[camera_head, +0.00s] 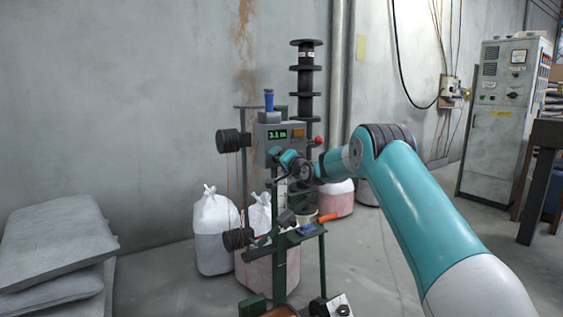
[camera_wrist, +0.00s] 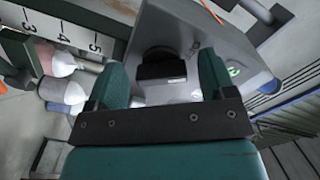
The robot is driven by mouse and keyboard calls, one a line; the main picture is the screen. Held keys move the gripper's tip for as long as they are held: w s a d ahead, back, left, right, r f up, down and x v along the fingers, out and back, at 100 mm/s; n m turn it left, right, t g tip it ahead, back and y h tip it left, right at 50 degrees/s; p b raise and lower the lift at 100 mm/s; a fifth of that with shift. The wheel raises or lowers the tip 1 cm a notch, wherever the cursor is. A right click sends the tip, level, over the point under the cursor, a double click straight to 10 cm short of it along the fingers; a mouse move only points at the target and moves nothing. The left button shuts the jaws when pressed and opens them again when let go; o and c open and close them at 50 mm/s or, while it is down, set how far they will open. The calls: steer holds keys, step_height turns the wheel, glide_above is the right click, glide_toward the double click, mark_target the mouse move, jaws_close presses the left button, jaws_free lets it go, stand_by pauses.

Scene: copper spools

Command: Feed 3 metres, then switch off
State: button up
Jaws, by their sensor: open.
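A grey control box (camera_head: 267,143) stands on the green machine frame in the head view. Its green display (camera_head: 278,135) seems to read about 3.1 m, but the digits are small. A red ball knob (camera_head: 319,140) sticks out at its right, and a blue-handled part (camera_head: 268,101) stands on top. My gripper (camera_head: 291,161) is close in front of the box's lower part. In the wrist view my gripper (camera_wrist: 162,72) is open, its two teal fingers on either side of a black switch-like part (camera_wrist: 161,64) on the grey box. I cannot tell whether the fingers touch it.
Black spools (camera_head: 305,80) are stacked on a post behind. A smaller spool (camera_head: 232,141) sits at the box's left. White sacks (camera_head: 215,225) stand behind, and grey sacks (camera_head: 60,245) lie at the left. A numbered scale (camera_wrist: 62,25) shows in the wrist view.

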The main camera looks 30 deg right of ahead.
steer(key=s+b, duration=0.1)
steer(key=s, duration=1.6)
steer(key=shift+s+d+b, duration=0.2)
steer(key=shift+d+b, duration=0.1)
steer(key=shift+b, duration=0.05)
